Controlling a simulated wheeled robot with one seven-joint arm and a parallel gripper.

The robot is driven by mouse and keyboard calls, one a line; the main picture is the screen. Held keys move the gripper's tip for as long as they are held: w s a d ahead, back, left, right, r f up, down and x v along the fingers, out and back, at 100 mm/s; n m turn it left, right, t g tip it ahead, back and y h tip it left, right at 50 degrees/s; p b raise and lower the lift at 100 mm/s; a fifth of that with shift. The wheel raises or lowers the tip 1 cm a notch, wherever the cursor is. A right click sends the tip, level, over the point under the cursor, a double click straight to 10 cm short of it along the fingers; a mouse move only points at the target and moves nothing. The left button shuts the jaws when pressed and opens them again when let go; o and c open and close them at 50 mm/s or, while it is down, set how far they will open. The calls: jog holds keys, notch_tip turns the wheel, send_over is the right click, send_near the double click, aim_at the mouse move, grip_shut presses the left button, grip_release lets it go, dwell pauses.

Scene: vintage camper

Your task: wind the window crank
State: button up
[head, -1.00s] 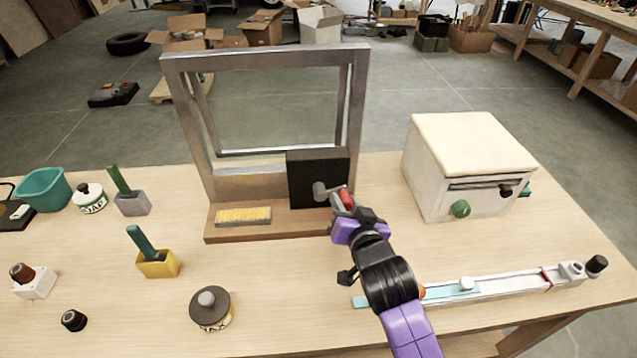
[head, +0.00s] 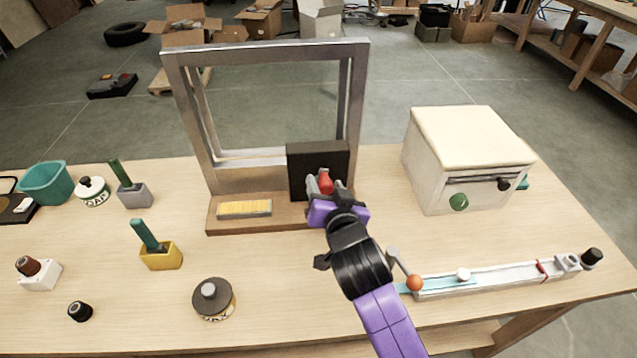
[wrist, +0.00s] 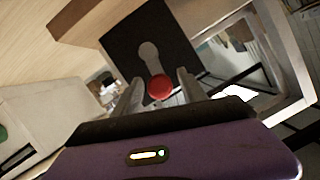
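The window crank's red knob (head: 326,182) is in front of a black box (head: 318,158) at the lower right of a grey metal window frame (head: 268,46). In the wrist view a grey crank arm (wrist: 149,52) runs from the black plate (wrist: 165,32) to the red knob (wrist: 160,88). My gripper (head: 326,190) is at the knob. In the wrist view my gripper's fingers (wrist: 160,86) stand on either side of the knob, with a gap visible on both sides. In the head view my gripper hides most of the crank arm.
The frame stands on a brown wooden base (head: 262,226) with a yellow strip (head: 244,209). A cream oven-like box (head: 465,160) stands to the right. A slider rail (head: 510,277) and an orange-balled lever (head: 414,283) lie right of my arm. Several small items stand at left.

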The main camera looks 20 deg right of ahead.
jog(key=shift+s, duration=0.15)
jog(key=shift+s+a, duration=0.25)
jog(key=shift+s, duration=0.5)
jog(key=shift+s+a, duration=0.25)
jog(key=shift+s, duration=0.55)
jog(key=shift+s+a, duration=0.25)
jog(key=shift+s, duration=0.5)
jog(key=s+a+r+n+t+y+b, duration=0.1)
jog(key=s+a+r+n+t+y, duration=0.3)
jog(key=s, duration=0.8)
jog(key=s+d+f+n+g, duration=0.1)
jog(key=s+f, duration=0.1)
jog(key=s, duration=1)
jog(key=s+d+f+n+g+h, duration=0.1)
jog(key=s+d+f+g, duration=0.1)
jog(key=s, duration=1.1)
jog(key=shift+s+d+f+n+g, duration=0.25)
jog(key=shift+s+f+n+g, duration=0.05)
jog(key=shift+f, duration=0.55)
